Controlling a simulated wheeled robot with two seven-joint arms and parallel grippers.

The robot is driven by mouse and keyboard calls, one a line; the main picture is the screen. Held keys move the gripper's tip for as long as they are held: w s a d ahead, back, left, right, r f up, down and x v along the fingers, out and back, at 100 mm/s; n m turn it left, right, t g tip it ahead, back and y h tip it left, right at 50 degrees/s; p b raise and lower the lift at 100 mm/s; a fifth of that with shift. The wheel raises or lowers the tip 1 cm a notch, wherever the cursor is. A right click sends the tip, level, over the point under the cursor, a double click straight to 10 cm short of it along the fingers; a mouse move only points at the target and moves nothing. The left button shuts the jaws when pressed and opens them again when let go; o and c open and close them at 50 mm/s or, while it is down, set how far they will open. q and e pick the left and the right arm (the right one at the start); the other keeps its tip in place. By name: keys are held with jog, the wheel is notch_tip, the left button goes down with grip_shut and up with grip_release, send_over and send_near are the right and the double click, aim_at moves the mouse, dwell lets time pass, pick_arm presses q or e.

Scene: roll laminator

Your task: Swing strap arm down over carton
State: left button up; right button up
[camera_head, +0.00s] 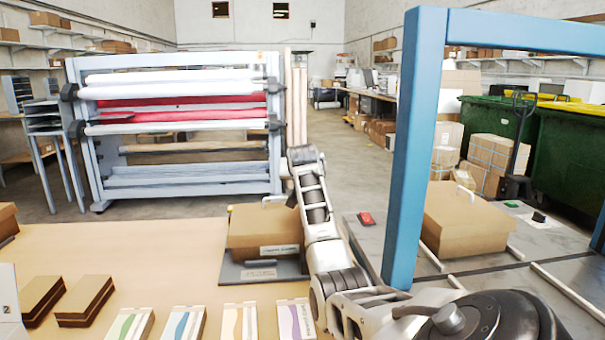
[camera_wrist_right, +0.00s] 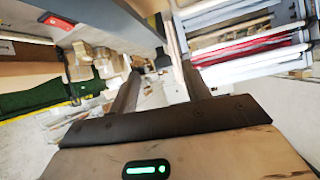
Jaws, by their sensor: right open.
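A blue frame (camera_head: 415,150), which looks like the strap arm, stands upright with its top beam above the carton (camera_head: 465,222). The carton is closed, brown, and lies on the grey machine top (camera_head: 435,262). My right arm reaches in from the lower right and passes left of the blue post in the head view. My right gripper (camera_wrist_right: 157,88) has its two dark fingers apart with nothing between them in the right wrist view. It is clear of the carton and of the blue frame as far as I can see. My left gripper is not in view.
A second carton (camera_head: 265,228) sits on a dark plate on the tan table (camera_head: 190,265). Small boxes line the table front. A roll rack (camera_head: 180,130) stands behind.

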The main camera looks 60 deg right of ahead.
jog(key=v, duration=0.7)
jog(key=shift+b, duration=0.35)
jog(key=p+x, duration=0.1)
jog(key=x, duration=1.1)
jog(key=shift+r, duration=0.15)
jog(key=shift+w+d+f, duration=0.2)
jog(key=shift+w+d, duration=0.05)
jog(key=shift+d, duration=0.05)
jog(key=shift+b+x, duration=0.3)
jog(key=shift+x, duration=0.6)
jog(key=shift+w+d+f, duration=0.15)
jog(key=shift+w+d, duration=0.05)
jog(key=shift+d, duration=0.05)
